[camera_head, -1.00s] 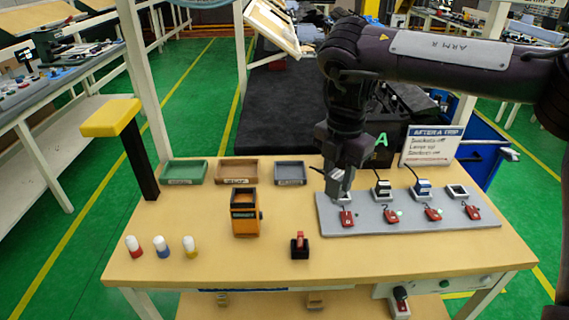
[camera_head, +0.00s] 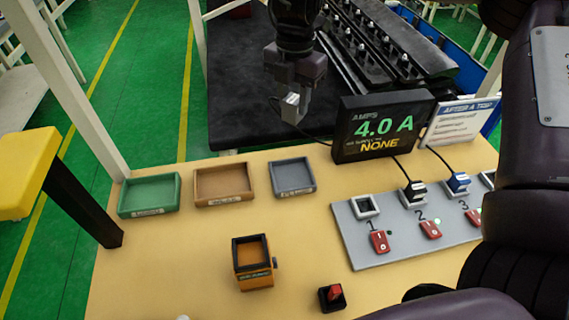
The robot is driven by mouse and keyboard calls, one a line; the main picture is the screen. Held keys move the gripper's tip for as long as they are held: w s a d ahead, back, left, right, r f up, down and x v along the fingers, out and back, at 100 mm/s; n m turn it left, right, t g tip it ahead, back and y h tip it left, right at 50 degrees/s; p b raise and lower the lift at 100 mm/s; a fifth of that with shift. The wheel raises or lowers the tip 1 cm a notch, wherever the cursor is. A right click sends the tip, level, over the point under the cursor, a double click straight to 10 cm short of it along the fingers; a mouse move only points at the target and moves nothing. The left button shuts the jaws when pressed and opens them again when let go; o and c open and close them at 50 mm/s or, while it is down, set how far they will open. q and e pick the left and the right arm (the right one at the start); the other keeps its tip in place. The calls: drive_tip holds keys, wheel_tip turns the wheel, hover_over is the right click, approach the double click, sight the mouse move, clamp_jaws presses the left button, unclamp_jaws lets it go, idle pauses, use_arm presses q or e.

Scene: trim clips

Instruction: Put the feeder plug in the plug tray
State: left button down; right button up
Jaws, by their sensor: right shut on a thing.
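My right gripper (camera_head: 294,80) is shut on a pale grey plug (camera_head: 291,105) with a black cable. It holds the plug in the air beyond the table's back edge, as seen in the picture. Three open trays stand at the back left of the table: green (camera_head: 149,194), brown (camera_head: 223,184) and grey (camera_head: 292,177). All three look empty, and their front labels are too small to read surely. The held plug appears above and behind the grey tray, apart from it. My left gripper is not in view.
The grey socket board (camera_head: 375,254) has socket 1 (camera_head: 365,206) empty; a black plug (camera_head: 414,191) and a blue plug (camera_head: 458,182) sit in sockets 2 and 3. An orange box (camera_head: 253,262) and a red switch (camera_head: 332,296) stand in front.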

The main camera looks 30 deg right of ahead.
wheel_tip(320, 180, down, 16)
drive_tip(key=b, duration=0.3)
drive_tip(key=shift+s, duration=0.1)
wheel_tip(320, 180, down, 3)
drive_tip(key=shift+s+r+b, duration=0.1)
drive_tip(key=shift+b, duration=0.3)
drive_tip(key=shift+f, duration=0.55)
drive_tip(key=o, duration=1)
